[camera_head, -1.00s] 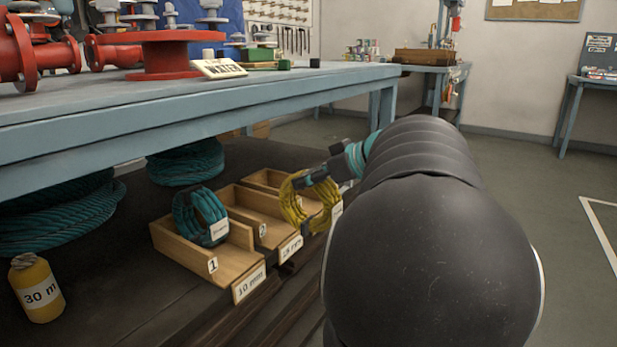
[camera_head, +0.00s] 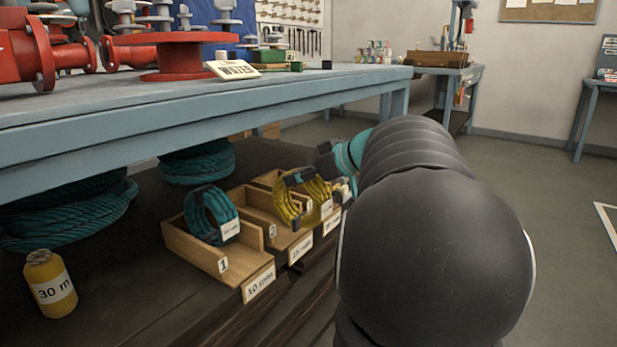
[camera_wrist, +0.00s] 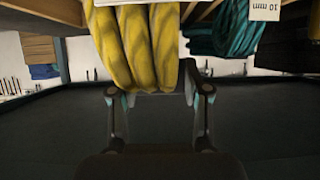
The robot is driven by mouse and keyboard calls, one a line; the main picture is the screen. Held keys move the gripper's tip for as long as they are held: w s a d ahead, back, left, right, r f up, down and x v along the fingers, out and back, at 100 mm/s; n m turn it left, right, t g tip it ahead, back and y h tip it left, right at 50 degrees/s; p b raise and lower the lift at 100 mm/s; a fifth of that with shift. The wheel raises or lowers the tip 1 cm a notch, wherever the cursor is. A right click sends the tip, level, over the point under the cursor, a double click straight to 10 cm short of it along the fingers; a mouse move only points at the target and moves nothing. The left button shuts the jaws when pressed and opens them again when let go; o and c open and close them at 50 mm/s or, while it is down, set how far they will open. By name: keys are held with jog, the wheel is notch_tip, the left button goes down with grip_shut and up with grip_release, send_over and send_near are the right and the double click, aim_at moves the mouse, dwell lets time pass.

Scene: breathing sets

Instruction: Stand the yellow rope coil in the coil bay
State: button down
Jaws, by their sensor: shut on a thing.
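The yellow rope coil (camera_head: 286,203) is upright at the wooden bays, over the middle bay marked 2 (camera_head: 256,210) or its border with the third bay. Whether it touches the bay floor cannot be told. A white tag hangs on it. In the wrist view the yellow coil (camera_wrist: 140,45) fills the top middle between the fingers. My gripper (camera_wrist: 157,92) is shut on its strands. In the head view my arm mostly hides the gripper. A teal coil (camera_head: 198,222) stands in bay 1 (camera_head: 205,257), labelled 10 mm.
The blue-grey bench (camera_head: 200,110) overhangs the bays, with red flanged fittings (camera_head: 180,62) on top. Large teal rope coils (camera_head: 70,213) lie at the left under it. A yellow 30 m bottle (camera_head: 50,284) stands at the front left. Open floor lies to the right.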

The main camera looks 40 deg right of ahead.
jog(key=w+a+f, duration=0.1)
jog(key=w+a, duration=0.1)
jog(key=w, duration=0.5)
jog(key=w+a+f, duration=0.1)
jog(key=w+a, duration=0.2)
jog(key=w, duration=0.3)
jog(key=shift+w, duration=0.35)
dwell(0.8)
jog(key=shift+f, duration=0.15)
jog(key=shift+c, duration=2.3)
grip_release()
jog(key=shift+s, duration=0.1)
jog(key=v, duration=1.2)
